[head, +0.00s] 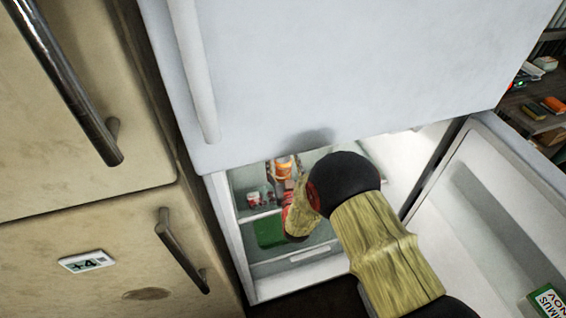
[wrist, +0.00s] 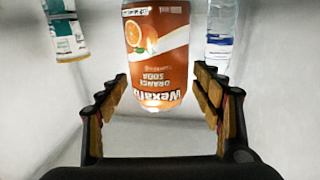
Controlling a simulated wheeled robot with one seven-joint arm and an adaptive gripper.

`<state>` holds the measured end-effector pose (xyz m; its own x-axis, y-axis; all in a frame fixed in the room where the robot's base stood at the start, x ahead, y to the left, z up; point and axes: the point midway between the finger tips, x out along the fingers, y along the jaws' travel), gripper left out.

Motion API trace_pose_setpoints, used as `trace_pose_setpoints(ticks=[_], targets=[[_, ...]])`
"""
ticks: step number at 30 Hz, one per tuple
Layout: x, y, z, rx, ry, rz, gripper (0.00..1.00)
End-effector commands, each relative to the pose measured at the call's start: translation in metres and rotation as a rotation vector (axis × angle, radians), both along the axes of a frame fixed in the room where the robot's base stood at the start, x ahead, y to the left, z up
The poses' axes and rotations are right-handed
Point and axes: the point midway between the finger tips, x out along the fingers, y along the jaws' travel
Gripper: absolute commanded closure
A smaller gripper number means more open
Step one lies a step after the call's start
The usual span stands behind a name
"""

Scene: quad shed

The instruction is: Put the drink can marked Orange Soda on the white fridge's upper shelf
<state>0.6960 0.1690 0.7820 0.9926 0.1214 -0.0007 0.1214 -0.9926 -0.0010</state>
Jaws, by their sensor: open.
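The Orange Soda can (wrist: 157,60) is orange with a white band and shows upside down in the wrist view, its far end cut off by the top edge. My gripper (wrist: 157,80) is open, with its fingertips to either side of the can and a visible gap on both sides. In the head view an orange can (head: 283,168) shows inside the white fridge (head: 226,230), high in its open lower compartment. My arm reaches in there and hides part of the interior, so the can's contact with the shelf is hidden.
In the wrist view a clear bottle (wrist: 220,35) stands right of the can and a white-teal container (wrist: 66,30) left. The fridge's open door (head: 490,210) is at the right; its closed upper door (head: 330,70) overhangs my arm.

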Motion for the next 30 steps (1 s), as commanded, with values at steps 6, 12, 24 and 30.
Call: trace_pose_setpoints(ticks=[6,12,24,30], targets=[[0.000,0.000,0.001,0.000,0.000,0.000,0.34],[-0.016,-0.002,0.004,-0.001,0.003,0.001,0.34],[-0.094,-0.011,0.004,-0.001,0.003,0.001,0.34],[-0.115,-0.014,0.004,0.000,0.000,0.001,0.34]])
